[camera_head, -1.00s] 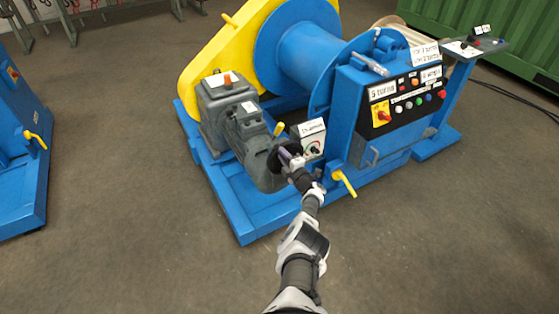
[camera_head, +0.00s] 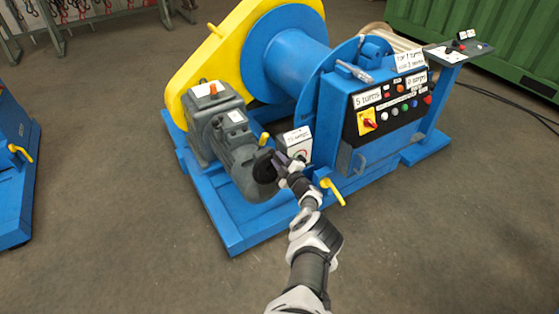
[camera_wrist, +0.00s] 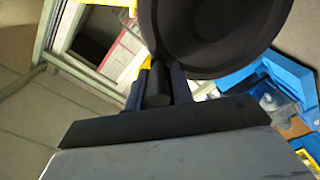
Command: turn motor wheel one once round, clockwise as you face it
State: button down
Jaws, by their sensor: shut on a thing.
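The motor wheel, a black disc (camera_head: 264,167), sits on the near end of the grey motor (camera_head: 240,155). In the wrist view the wheel (camera_wrist: 215,35) fills the upper middle, seen close up. My gripper (camera_head: 279,158) is at the wheel's upper right edge in the head view. In the wrist view my gripper (camera_wrist: 157,85) is shut on a short dark cylindrical handle (camera_wrist: 157,88) beside the wheel's rim. How the handle joins the wheel is hidden. No number marking on the wheel is readable.
A small labelled box (camera_head: 298,143) stands right behind my gripper. A yellow lever (camera_head: 333,191) sticks out to the right of my wrist. The control panel (camera_head: 390,110) is farther right.

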jog(key=shift+r, duration=0.15)
jog(key=c, duration=1.2)
grip_release()
jog(key=shift+d, duration=0.1)
